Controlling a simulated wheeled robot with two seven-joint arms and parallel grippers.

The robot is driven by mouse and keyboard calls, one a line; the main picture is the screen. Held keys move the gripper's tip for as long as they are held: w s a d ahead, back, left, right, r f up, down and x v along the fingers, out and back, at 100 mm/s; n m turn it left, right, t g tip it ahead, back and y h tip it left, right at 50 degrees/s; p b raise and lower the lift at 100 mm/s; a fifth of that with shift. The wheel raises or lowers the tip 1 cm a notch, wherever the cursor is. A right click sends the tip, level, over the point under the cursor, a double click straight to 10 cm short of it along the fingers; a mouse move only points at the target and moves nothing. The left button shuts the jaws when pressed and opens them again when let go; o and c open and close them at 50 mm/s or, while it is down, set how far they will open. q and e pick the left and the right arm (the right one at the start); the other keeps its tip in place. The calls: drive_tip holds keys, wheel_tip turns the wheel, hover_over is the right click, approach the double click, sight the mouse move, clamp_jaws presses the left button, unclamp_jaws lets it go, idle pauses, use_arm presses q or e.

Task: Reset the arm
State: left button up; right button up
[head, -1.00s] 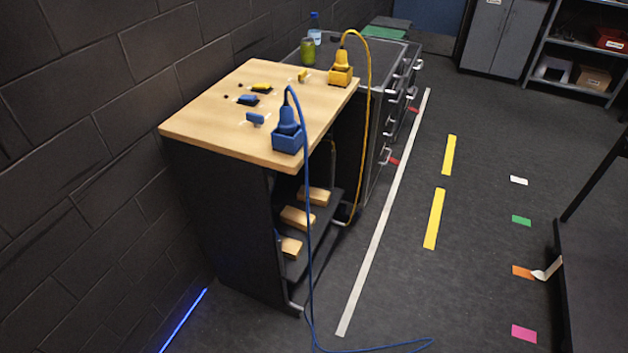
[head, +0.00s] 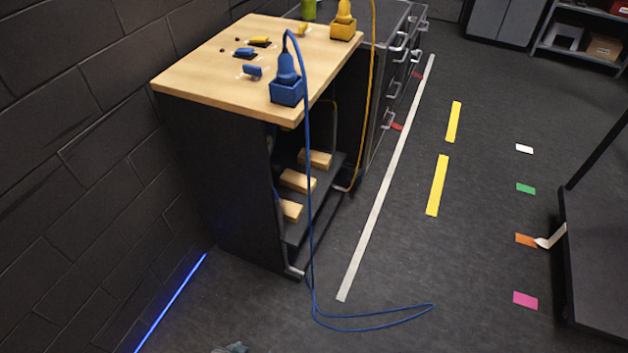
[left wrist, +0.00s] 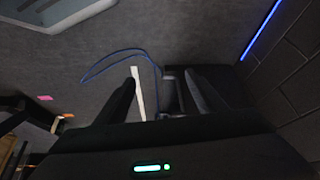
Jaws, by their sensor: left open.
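My left gripper (left wrist: 160,80) shows in the left wrist view with its two dark fingers spread apart and nothing between them. It is over the dark floor, away from the wooden worktop (head: 205,80). The worktop in the head view carries a blue block with a plug (head: 287,90), a yellow block with a plug (head: 343,28), and small blue and yellow pieces near the wall. A small grey shape (head: 232,348) shows at the bottom edge of the head view; I cannot tell what it is. My right gripper is in neither view.
A blue cable (head: 375,328) hangs from the blue plug and loops on the floor. A drawer unit (head: 392,80) stands behind the worktop. A dark brick wall (head: 90,100) is at the left. Open floor with a pale strip (head: 390,175) lies to the right.

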use_arm(q)
drive_tip(key=s+d+f+t+b, duration=0.1)
drive_tip(key=s+f+b, duration=0.2)
drive_tip(key=f, duration=1.3)
drive_tip(key=shift+s+d+f+h, duration=0.15)
drive_tip(key=shift+d+h, duration=0.15)
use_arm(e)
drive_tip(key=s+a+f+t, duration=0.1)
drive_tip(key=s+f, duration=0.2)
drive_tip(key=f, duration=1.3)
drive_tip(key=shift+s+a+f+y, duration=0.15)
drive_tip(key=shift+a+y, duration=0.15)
